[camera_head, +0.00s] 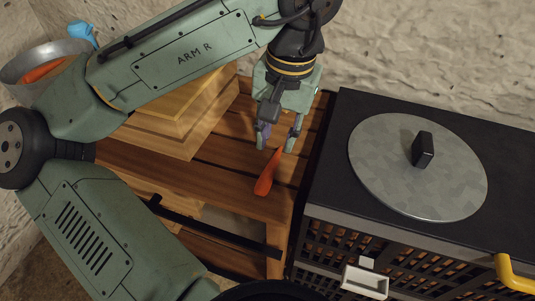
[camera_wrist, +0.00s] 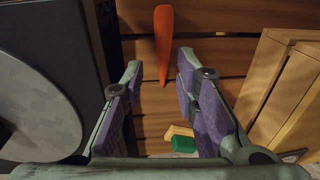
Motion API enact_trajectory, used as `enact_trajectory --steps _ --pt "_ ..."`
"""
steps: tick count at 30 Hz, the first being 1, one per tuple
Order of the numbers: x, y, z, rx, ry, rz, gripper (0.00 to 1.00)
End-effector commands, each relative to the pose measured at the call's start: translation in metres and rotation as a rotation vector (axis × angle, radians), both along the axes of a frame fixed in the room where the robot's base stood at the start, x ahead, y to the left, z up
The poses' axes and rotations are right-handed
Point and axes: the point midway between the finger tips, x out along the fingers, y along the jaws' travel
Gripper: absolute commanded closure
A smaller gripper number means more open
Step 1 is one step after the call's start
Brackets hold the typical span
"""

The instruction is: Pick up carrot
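The orange carrot (camera_head: 267,174) lies on the slatted wooden table (camera_head: 225,184), near its front right part. In the wrist view the carrot (camera_wrist: 163,35) is at the top centre, its thin end pointing down between the fingertips. My gripper (camera_head: 277,140) is open and empty above the table, just behind the carrot in the head view. In the wrist view the gripper (camera_wrist: 160,68) has its two purple-padded fingers apart, one on each side of the carrot's thin end, touching neither side as far as I can see.
A wooden box (camera_head: 175,125) stands left of my gripper. A dark stove-like unit (camera_head: 325,150) with a round grey lid (camera_head: 390,170) stands close on the right. A metal bowl (camera_head: 75,47) with orange contents is far left. A green-and-yellow object (camera_wrist: 183,144) lies near the gripper's base.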

Motion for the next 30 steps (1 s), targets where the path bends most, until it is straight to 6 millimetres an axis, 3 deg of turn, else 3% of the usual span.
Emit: enact_trajectory --steps 9,16,24,30 --pt "-0.004 0.011 -0.046 0.030 0.040 0.012 0.72" --pt "-0.001 0.012 -0.063 0.029 0.037 0.011 0.72" --pt "0.007 0.014 -0.101 0.029 0.037 0.010 0.72" --pt "0.008 0.015 -0.108 0.027 0.035 0.010 0.72"
